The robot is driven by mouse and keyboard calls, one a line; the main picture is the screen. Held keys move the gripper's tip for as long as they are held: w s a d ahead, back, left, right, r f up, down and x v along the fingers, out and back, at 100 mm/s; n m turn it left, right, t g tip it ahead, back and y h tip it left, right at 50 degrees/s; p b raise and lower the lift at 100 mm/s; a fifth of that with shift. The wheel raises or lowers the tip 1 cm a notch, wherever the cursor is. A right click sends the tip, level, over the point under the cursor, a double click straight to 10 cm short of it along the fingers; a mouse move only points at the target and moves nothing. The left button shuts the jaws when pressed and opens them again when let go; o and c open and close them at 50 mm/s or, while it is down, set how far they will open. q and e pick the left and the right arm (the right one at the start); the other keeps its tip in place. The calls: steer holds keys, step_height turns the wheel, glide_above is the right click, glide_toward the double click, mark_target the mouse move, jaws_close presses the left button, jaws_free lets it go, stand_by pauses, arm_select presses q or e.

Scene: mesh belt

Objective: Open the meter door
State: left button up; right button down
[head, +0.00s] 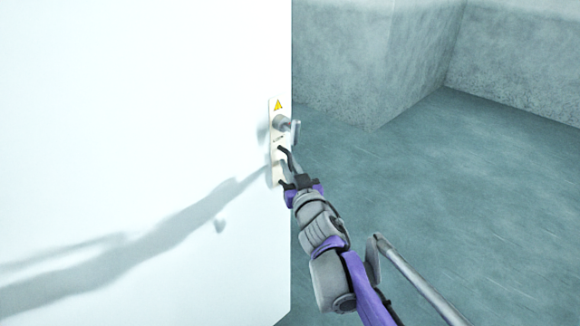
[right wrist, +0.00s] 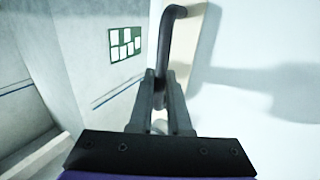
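The meter door is a large white panel (head: 150,120) filling the left of the head view. Near its right edge is a pale handle plate (head: 273,104) with a yellow warning triangle. A bent grey lever handle (head: 296,131) sticks out from the plate. The right wrist view shows the handle (right wrist: 178,30) curving from the door side down between my fingertips. My right gripper (head: 287,166) reaches it from below right. In the wrist view its two fingers (right wrist: 162,85) close in on the handle's end, which they partly hide. My left gripper is out of view.
Right of the door edge is open blue-green floor (head: 440,190) with grey walls (head: 370,60) behind. A grey rod (head: 415,280) slants across the lower right of the head view, near my right arm. A green notice board (right wrist: 124,43) hangs on the far wall.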

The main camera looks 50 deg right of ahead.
steer(key=c, duration=1.2)
jaws_free()
steer(key=shift+r, duration=0.1)
steer(key=shift+o, duration=0.2)
steer(key=shift+s, duration=0.1)
steer(key=v, duration=1)
steer(key=shift+s+a+p, duration=0.25)
steer(key=shift+s+p, duration=0.05)
steer(key=shift+p, duration=0.05)
steer(key=w+a+f+n+g+y+p, duration=0.1)
steer(key=w+a+f+g+y+p, duration=0.2)
steer(key=a+f, duration=0.6)
steer(key=s+a+f+n+g+y, duration=0.2)
steer(key=a+f+n+g+y, duration=0.1)
steer(key=a+f, duration=0.2)
steer(key=s+a+f+n+g+y, duration=0.2)
steer(key=s+a+f+g+y, duration=0.1)
steer(key=a, duration=0.7)
step_height(320, 180, down, 2)
steer(key=shift+a+n+y, duration=0.3)
steer(key=shift+n+y, duration=0.1)
steer(key=shift+y, duration=0.3)
